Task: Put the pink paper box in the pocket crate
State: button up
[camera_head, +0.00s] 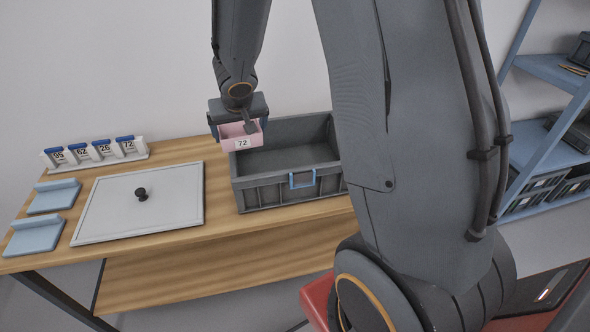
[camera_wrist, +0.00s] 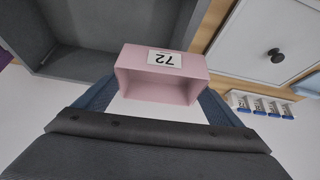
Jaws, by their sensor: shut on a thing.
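The pink paper box (camera_head: 240,136) has an open top and a white label reading 72. My gripper (camera_head: 238,112) is shut on it and holds it in the air by the left part of the grey crate. In the wrist view the pink box (camera_wrist: 160,72) sits between the two fingers of my gripper (camera_wrist: 155,105). The grey crate (camera_head: 262,198) stands on the wooden table with a blue handle on its front wall. Its visible inside looks empty; my arm hides its right part. The crate also shows at the upper left of the wrist view (camera_wrist: 70,62).
A white panel with a black knob (camera_head: 140,212) lies left of the crate. Blue angled pieces (camera_head: 54,196) lie further left. A rack of labelled blue-topped items (camera_head: 96,152) stands at the table's back. A blue shelf (camera_head: 550,72) stands at the right.

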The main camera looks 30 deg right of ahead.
jog(key=w+d+f+n+y+b, duration=0.2)
jog(key=d+f+n, duration=0.2)
jog(key=d, duration=0.4)
jog(key=n+y, duration=0.2)
jog(key=n, duration=0.2)
send_over(285, 168)
jog(key=s, duration=0.2)
notch_tip(285, 168, down, 3)
jog(key=shift+g, duration=0.3)
jog(key=f, duration=0.2)
jog(key=f+b, duration=0.1)
jog(key=f, duration=0.1)
jog(key=d+f+b, duration=0.1)
jog(key=f, duration=0.1)
jog(key=shift+s, duration=0.1)
jog(key=shift+f+b, duration=0.6)
jog(key=shift+f, duration=1.55)
jog(key=shift+f, duration=0.15)
jog(key=o, duration=0.9)
